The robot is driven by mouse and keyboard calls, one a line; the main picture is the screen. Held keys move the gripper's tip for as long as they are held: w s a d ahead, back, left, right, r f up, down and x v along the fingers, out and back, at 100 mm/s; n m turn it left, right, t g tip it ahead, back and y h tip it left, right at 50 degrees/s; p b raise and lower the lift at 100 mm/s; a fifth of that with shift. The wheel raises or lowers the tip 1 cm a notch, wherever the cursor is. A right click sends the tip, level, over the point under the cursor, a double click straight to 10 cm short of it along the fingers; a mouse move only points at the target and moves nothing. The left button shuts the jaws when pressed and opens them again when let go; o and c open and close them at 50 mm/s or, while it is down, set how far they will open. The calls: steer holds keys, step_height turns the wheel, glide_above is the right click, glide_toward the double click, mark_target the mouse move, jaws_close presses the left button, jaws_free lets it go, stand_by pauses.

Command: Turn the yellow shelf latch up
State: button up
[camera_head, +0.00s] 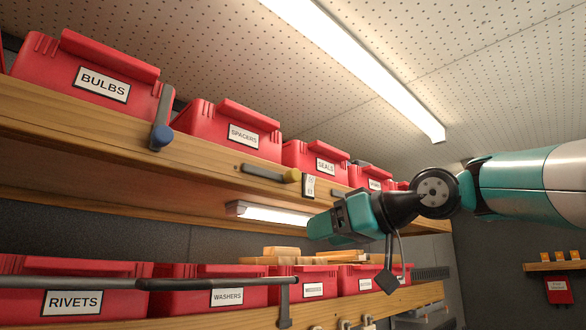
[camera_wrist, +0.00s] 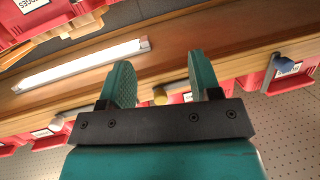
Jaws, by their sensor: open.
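The yellow shelf latch is on the front edge of the upper wooden shelf. Its yellow round knob (camera_head: 292,175) is at the right end and its grey bar (camera_head: 262,172) lies nearly level, pointing left along the edge. In the wrist view the yellow knob (camera_wrist: 160,97) shows between my fingers, beyond them, with its bar running right, partly hidden behind the right finger. My gripper (camera_head: 314,228) is open and empty, below and a little right of the knob in the head view. Its two teal fingers (camera_wrist: 160,64) stand apart, and no contact with the latch shows.
A blue latch (camera_head: 161,136) further left has its bar standing up. Red bins (camera_head: 231,133) line the upper shelf. A lit lamp (camera_head: 270,214) hangs beneath it, close to my gripper.

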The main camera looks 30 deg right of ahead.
mark_target(297, 173)
steer(key=s+d+r+n+t+h+p, duration=0.1)
steer(key=s+d+r+t+p, duration=0.25)
steer(key=r, duration=0.95)
steer(key=shift+g, duration=0.35)
steer(key=b+x, duration=0.1)
steer(key=x, duration=1.3)
steer(key=shift+d+b, duration=0.1)
steer(key=shift+b, duration=0.25)
steer(key=shift+w+f, duration=0.1)
steer(key=shift+w, duration=0.6)
steer(key=shift+c, duration=0.5)
steer(key=shift+a, duration=0.2)
jaws_close()
